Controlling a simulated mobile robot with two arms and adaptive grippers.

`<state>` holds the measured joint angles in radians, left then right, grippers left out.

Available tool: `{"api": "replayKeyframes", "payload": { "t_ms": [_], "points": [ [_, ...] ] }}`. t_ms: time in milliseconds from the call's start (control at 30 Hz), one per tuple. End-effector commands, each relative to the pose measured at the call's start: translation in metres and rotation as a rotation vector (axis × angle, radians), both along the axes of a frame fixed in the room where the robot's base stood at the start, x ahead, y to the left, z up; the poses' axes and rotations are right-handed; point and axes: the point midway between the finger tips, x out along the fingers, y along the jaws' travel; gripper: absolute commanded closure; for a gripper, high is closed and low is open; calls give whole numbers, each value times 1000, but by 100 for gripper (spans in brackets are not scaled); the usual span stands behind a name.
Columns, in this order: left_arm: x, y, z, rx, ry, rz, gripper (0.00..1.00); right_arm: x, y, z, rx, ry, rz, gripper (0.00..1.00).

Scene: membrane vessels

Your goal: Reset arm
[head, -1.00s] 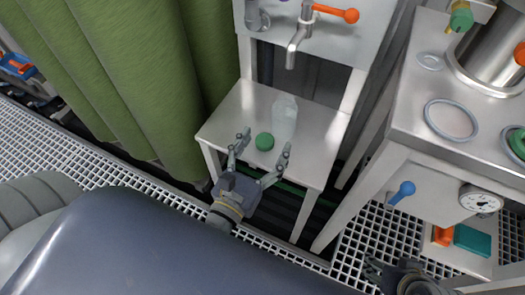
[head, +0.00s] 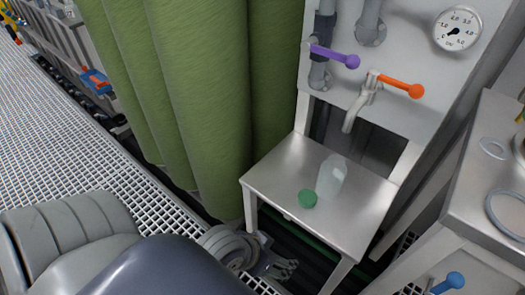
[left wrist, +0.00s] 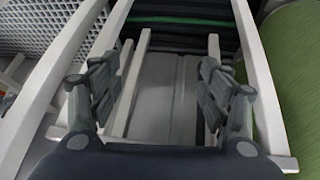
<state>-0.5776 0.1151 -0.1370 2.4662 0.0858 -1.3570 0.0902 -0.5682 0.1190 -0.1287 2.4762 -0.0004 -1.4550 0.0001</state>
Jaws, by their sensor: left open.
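My left gripper (head: 278,266) shows only partly in the head view, low in front of the small steel table (head: 270,178) and partly hidden by my own arm. In the left wrist view its two fingers (left wrist: 158,95) are spread wide with nothing between them. A translucent bottle (head: 331,178) stands on the table. A green cap (head: 308,198) lies beside it on the tabletop, apart from my gripper. My right gripper is out of view.
Above the table are a tap with an orange handle (head: 400,86), a purple-handled valve (head: 335,55) and a gauge (head: 457,28). Green curtain-like columns (head: 195,90) stand left of the table. A steel bench with rings (head: 495,150) is at right. Grating floor (head: 60,150) lies open at left.

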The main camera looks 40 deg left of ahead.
Motion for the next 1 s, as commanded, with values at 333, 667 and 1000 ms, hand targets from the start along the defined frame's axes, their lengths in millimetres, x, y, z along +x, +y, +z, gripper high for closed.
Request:
{"api": "replayKeyframes", "payload": {
  "t_ms": [333,667,1000],
  "points": [
    [-11,28,-5,150,53,-52,29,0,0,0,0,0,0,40],
    [-11,27,-5,146,53,-51,29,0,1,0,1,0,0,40],
    [-1,24,-47,151,117,-59,29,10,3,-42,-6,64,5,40]
  ]
}}
